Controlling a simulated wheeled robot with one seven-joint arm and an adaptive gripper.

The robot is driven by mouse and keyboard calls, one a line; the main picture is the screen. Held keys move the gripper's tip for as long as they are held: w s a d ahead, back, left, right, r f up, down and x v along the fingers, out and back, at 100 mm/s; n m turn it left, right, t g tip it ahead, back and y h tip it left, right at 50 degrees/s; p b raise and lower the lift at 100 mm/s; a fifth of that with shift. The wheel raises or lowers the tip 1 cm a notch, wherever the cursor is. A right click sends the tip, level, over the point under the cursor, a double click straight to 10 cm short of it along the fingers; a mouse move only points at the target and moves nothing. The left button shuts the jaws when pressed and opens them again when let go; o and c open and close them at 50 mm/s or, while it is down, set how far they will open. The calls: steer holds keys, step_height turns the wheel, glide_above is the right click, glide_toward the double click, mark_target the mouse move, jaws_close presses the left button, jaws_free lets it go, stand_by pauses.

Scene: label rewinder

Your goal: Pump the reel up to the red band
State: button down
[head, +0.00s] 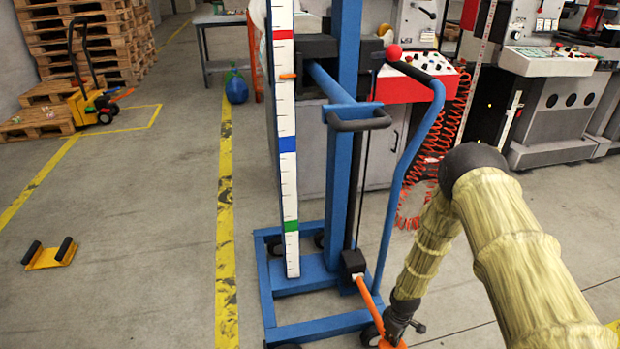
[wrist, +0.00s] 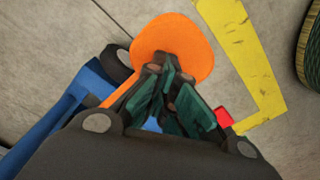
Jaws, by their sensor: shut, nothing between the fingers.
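The blue lift (head: 336,190) stands upright in the head view's middle. Its white scale (head: 286,190) carries a red band (head: 283,34) at the top, a blue band (head: 288,144) and a green band (head: 291,226). An orange pointer (head: 288,76) lies between red and blue, nearer red. I cannot clearly make out the reel. An orange foot pedal (head: 370,305) slopes down from the lift's base; its round pad (wrist: 172,42) shows in the wrist view. My gripper (wrist: 170,85) is shut and empty, its fingertips over the pad's near edge; contact is unclear.
A small red part (wrist: 223,117) shows right of my fingers. A red coiled hose (head: 430,150) hangs behind the lift's blue handle (head: 410,155). Machines stand at the back right. Left of the yellow floor line (head: 225,200) the floor is mostly clear, with a small orange wheeled piece (head: 50,255).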

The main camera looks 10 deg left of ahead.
step_height(320, 180, down, 8)
steer(key=b, duration=0.5)
step_height(320, 180, up, 16)
steer(key=p, duration=1.1)
step_height(320, 180, down, 16)
steer(key=b, duration=0.9)
steer(key=shift+w+a+f, duration=0.1)
steer(key=shift+a+f, duration=0.05)
steer(key=shift+f, duration=0.05)
step_height(320, 180, up, 16)
steer(key=p, duration=1)
steer(key=shift+r, duration=0.2)
